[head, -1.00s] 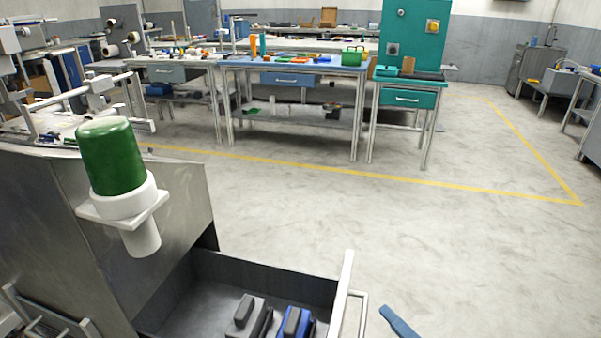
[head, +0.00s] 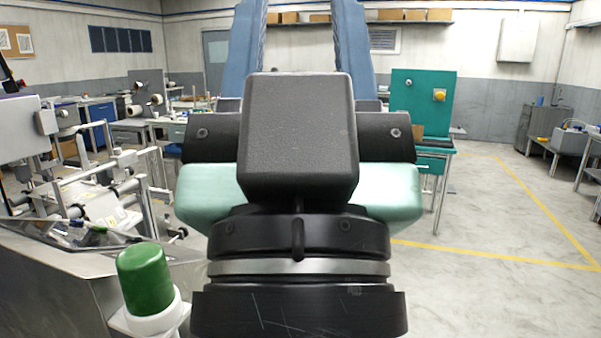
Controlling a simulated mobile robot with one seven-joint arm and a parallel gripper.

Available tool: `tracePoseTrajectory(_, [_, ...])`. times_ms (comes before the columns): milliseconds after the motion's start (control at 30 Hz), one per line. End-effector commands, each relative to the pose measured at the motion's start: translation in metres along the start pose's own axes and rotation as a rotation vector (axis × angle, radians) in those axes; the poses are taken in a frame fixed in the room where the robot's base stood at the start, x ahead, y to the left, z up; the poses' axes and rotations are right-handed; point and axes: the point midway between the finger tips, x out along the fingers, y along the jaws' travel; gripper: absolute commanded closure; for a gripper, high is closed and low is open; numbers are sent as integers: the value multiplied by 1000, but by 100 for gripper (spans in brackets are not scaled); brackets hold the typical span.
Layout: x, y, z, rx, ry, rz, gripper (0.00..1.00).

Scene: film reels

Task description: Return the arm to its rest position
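My gripper (head: 302,30) fills the middle of the head view, close to the camera. It has a black body, pale green side parts and two blue fingers pointing up and away. The fingers are wide apart and run to the top edge, so their tips may be cut off. Only the far wall and shelf show between them, with nothing held in the visible gap. The gripper hides much of the workbenches behind it.
A green-topped cylinder (head: 145,278) sits in a white holder on the metal machine at lower left. Rollers and rails (head: 110,180) stand behind it. A teal workstation (head: 422,105) is beyond on the right. Floor (head: 490,215) at right is clear inside yellow lines.

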Motion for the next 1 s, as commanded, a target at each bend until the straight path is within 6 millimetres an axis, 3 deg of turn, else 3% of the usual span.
tracePoseTrajectory(33, [24, 0, -22, 0, -2, 0, 55])
tracePoseTrajectory(300, [84, 0, -77, 1, -5, -1, 55])
tracePoseTrajectory(433, [105, 0, -96, 1, -5, -1, 55])
tracePoseTrajectory(600, [118, 0, -108, 2, -6, -1, 55])
tracePoseTrajectory(1000, [118, 0, -108, 2, -6, -1, 55])
